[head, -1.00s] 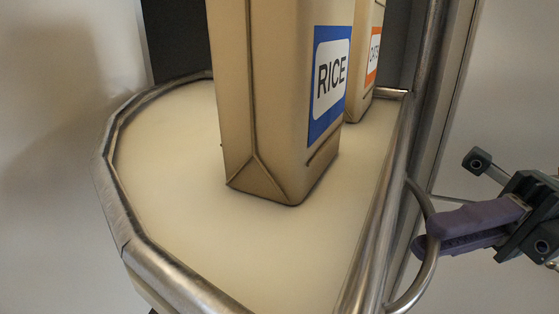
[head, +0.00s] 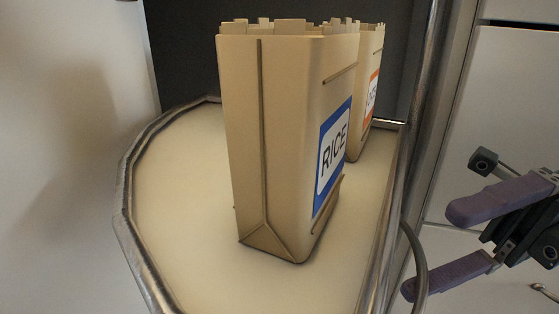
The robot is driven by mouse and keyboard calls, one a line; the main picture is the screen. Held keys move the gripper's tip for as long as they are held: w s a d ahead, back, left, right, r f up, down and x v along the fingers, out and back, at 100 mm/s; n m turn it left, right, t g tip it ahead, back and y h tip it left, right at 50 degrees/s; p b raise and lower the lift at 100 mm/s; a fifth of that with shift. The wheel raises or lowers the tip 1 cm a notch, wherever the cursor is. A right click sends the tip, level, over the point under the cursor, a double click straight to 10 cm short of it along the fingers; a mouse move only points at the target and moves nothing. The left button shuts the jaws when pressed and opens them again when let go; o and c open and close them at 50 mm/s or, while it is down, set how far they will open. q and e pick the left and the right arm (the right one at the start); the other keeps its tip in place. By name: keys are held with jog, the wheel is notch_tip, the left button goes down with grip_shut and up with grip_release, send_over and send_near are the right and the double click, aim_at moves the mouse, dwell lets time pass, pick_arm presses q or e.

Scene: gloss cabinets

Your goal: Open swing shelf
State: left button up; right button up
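The swing shelf (head: 170,220) is a cream tray with a metal rim, standing out of a dark cabinet opening. A curved metal handle (head: 419,268) is at its right side, its lower part cut off by the picture's edge. My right gripper (head: 430,250) is at the right, its two purple fingers spread wide apart. The lower fingertip is at the handle and overlaps it in the picture; whether they touch I cannot tell. The upper finger is clear of the handle. My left gripper is not in view.
A tan RICE bag (head: 275,150) stands on the shelf, with a second tan bag (head: 368,90) with an orange label behind it. A pale cabinet panel (head: 65,150) is on the left. Pale cabinet fronts (head: 510,80) are on the right.

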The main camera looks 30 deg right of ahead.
notch_tip(320, 180, up, 14)
jog(key=y+p, duration=0.1)
jog(key=p, duration=0.5)
jog(key=shift+w+a+y, duration=0.3)
jog(key=shift+y, duration=0.1)
jog(key=shift+s+d+r+p, duration=0.15)
jog(key=shift+r+p, duration=0.2)
jog(key=shift+r, duration=0.2)
jog(key=shift+d+r+p, duration=0.1)
jog(key=shift+r+p, duration=0.2)
jog(key=shift+r, duration=0.2)
jog(key=shift+c, duration=0.9)
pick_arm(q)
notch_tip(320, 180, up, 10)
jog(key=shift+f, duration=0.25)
pick_arm(e)
jog(key=shift+r, duration=0.25)
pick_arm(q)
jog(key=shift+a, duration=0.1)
pick_arm(e)
jog(key=shift+f, duration=0.1)
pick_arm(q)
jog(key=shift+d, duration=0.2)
